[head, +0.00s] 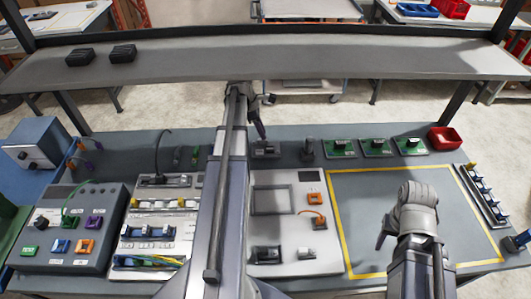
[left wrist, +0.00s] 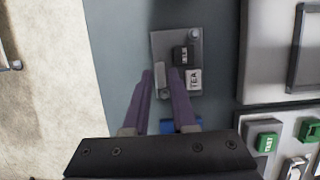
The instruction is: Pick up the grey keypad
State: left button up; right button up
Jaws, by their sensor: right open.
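A small grey plate (left wrist: 203,45) carries a light grey block (left wrist: 160,78), a black block (left wrist: 183,56) and a white block marked TEA (left wrist: 194,80). The same small unit shows at the rear of the bench in the head view (head: 265,150). I cannot tell for certain which piece is the grey keypad. My left gripper (left wrist: 161,76) has its two purple fingers apart, around the light grey block as seen from above. Contact is not clear. In the head view, my left gripper (head: 259,128) is just above the unit. My right gripper (head: 383,240) is open, over the yellow-outlined area.
A raised shelf (head: 300,65) spans the back. Several green boards (head: 376,147) and a red bin (head: 444,138) line the rear right. A screen panel (head: 283,240) and consoles (head: 75,255) fill the front. The yellow-outlined area (head: 350,195) is clear.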

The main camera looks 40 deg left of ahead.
aim_at(261, 144)
pick_arm(q)
jog(key=b+x, duration=0.2)
jog(key=x, duration=0.1)
jog(key=shift+f, duration=0.25)
pick_arm(e)
notch_tip(261, 144, down, 3)
jog(key=shift+f, duration=0.15)
pick_arm(q)
jog(key=shift+r, duration=0.1)
grip_shut()
